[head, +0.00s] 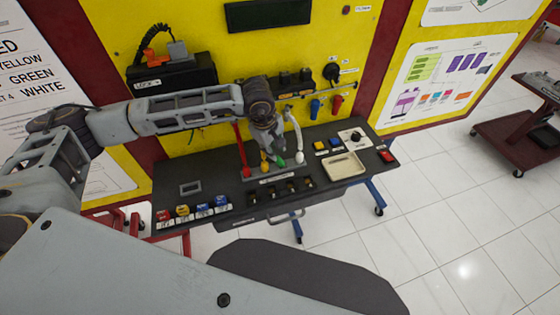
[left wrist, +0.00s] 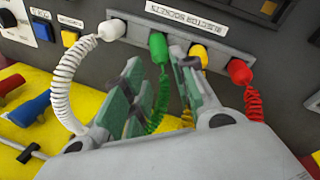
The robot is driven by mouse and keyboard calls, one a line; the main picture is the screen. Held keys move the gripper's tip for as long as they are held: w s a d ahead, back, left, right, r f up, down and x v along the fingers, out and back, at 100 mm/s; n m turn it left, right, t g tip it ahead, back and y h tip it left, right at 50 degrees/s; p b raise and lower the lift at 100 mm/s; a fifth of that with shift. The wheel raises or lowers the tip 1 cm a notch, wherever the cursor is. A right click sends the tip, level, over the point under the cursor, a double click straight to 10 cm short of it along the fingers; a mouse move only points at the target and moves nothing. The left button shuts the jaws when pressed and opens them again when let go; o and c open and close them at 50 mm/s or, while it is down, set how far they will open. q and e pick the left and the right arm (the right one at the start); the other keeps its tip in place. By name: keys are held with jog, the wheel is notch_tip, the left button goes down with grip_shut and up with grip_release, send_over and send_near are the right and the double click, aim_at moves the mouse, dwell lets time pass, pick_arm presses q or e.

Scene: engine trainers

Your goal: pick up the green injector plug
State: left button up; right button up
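The green injector plug (head: 281,162) sits in the socket strip (head: 273,176) on the dark bench, next to the yellow plug (head: 264,156). In the left wrist view the green plug (left wrist: 158,45) is upside-down in the picture, with its coiled green cord trailing between my fingers. My left gripper (head: 271,144) is above the strip, close to the plugs. In the left wrist view its fingers (left wrist: 161,76) are open, one on each side of the green cord, with the plug just beyond the tips. The right finger is close to the yellow plug. My right gripper is not in view.
A white plug (left wrist: 111,30) and a red plug (left wrist: 240,71), both with coiled cords, flank the green and yellow ones.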

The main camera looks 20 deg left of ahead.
aim_at(280, 162)
pick_arm(q)
jog(key=shift+f, duration=0.15)
jog(key=shift+d+f+p, duration=0.2)
jog(key=shift+f+p, duration=0.35)
jog(key=shift+f, duration=0.35)
jog(key=shift+p+x, duration=0.4)
jog(key=shift+x, duration=1.2)
jog(key=c, duration=0.5)
